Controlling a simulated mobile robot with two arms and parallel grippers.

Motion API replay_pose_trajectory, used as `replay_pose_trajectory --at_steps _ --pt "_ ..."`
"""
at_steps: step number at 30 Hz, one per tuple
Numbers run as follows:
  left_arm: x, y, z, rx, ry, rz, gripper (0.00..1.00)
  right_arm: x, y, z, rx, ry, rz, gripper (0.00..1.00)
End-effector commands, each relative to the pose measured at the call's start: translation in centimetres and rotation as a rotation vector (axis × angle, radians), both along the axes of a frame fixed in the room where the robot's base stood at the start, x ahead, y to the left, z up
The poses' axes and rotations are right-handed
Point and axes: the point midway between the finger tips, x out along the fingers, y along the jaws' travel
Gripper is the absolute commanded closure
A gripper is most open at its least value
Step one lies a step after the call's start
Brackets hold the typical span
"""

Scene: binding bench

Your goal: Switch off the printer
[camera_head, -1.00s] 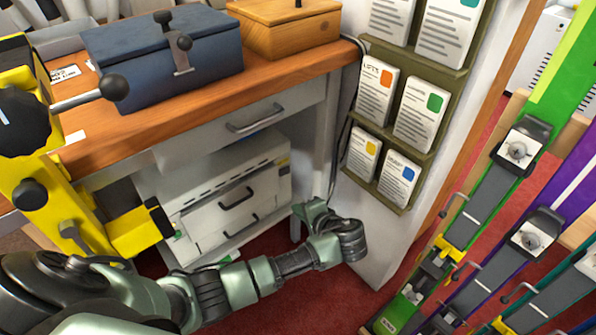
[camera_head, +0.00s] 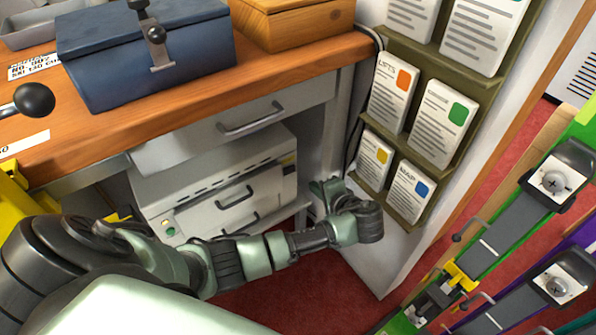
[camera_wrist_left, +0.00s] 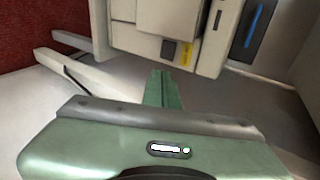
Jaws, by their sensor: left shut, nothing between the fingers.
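The printer (camera_head: 222,205) is a pale grey box with dark handles, on a shelf under the wooden bench. A small green spot and a small light (camera_head: 169,230) show low on its left front. A yellow patch is near its right front edge. My left gripper (camera_head: 322,190) is shut and empty, just right of the printer, its fingers pointing up towards the bench; I see no clear contact. In the left wrist view my closed green fingers (camera_wrist_left: 160,86) lie below the printer's pale body (camera_wrist_left: 172,22), with its yellow patch close by. My right gripper is out of view.
The bench (camera_head: 190,105) carries a blue box (camera_head: 145,50) and a wooden box (camera_head: 290,20). A bench drawer (camera_head: 240,120) hangs above the printer. A card rack (camera_head: 415,130) on a white panel stands to the right. Green and purple rails (camera_head: 500,240) fill the lower right. Red floor lies below.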

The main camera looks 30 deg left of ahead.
Motion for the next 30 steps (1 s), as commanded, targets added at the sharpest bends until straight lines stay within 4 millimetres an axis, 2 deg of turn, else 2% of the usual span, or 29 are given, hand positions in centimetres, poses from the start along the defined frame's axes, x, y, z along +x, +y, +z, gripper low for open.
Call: replay_pose_trajectory --at_steps 9,14,18,21,30 --pt "2.6 4.8 -3.3 0.002 0.0 0.003 1.0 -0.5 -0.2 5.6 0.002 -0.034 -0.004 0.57" --pt "3.7 6.7 -4.6 0.001 -0.001 0.004 1.0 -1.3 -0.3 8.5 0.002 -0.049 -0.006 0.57" --pt "4.8 8.6 -4.4 0.001 -0.001 0.003 1.0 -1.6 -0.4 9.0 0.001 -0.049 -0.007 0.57" --pt "5.3 9.4 -4.3 0.0 -0.001 0.0 1.0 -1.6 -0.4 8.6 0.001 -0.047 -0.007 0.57" --pt "5.6 9.9 -4.3 -0.001 0.0 0.0 1.0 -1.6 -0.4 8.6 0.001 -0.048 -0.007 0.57"
